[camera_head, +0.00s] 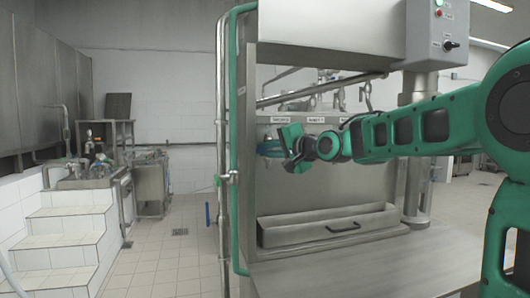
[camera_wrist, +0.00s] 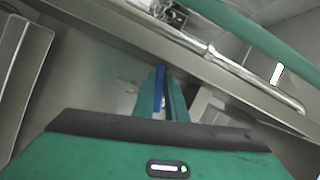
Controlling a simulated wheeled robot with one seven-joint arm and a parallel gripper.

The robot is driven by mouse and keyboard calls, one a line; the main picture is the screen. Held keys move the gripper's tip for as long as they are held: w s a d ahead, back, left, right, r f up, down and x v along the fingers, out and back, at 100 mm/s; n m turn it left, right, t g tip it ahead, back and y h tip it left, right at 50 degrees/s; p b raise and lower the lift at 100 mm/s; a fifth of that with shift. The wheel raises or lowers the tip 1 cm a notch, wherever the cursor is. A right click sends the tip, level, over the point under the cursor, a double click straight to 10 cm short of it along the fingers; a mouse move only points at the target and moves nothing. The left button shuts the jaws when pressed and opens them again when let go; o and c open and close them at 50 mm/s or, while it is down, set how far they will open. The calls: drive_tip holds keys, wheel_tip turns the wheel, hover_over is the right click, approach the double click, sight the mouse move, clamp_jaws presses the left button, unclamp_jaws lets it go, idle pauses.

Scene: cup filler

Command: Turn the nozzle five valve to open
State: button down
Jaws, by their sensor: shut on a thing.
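The machine's steel panel carries small labels (camera_head: 316,119) too small to read surely. My gripper (camera_head: 279,145) is reached out to this panel, near its left edge. In the wrist view my gripper (camera_wrist: 160,80) has its green fingers close together on a narrow blue handle (camera_wrist: 159,92). I take this for the nozzle five valve handle; its blue also shows beside my gripper in the head view (camera_head: 268,148). The fingers cover much of the handle. The valve body is hidden, and I cannot tell how far the valve is turned.
A steel tray with a dark handle (camera_head: 340,228) sits below my gripper. A green vertical pipe (camera_head: 232,120) runs left of the panel, with another blue handle (camera_head: 207,214) low beside it. A control box (camera_head: 437,35) hangs at upper right. Open tiled floor lies left.

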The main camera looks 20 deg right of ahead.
drive_tip(key=shift+d+f+n+g+h, duration=0.4)
drive_tip(key=shift+n+h, duration=0.6)
drive_tip(key=shift+n, duration=0.7)
drive_tip(key=shift+d+f+n+g+h, duration=0.25)
drive_tip(key=shift+d+f+n+h, duration=0.2)
drive_tip(key=shift+n+h, duration=0.9)
drive_tip(key=shift+d+f+n+g+h, duration=0.4)
drive_tip(key=shift+n+h, duration=0.25)
drive_tip(key=shift+n, duration=1.4)
drive_tip(key=shift+d, duration=0.1)
drive_tip(key=c, duration=1.8)
unclamp_jaws()
drive_tip(key=shift+r, duration=0.15)
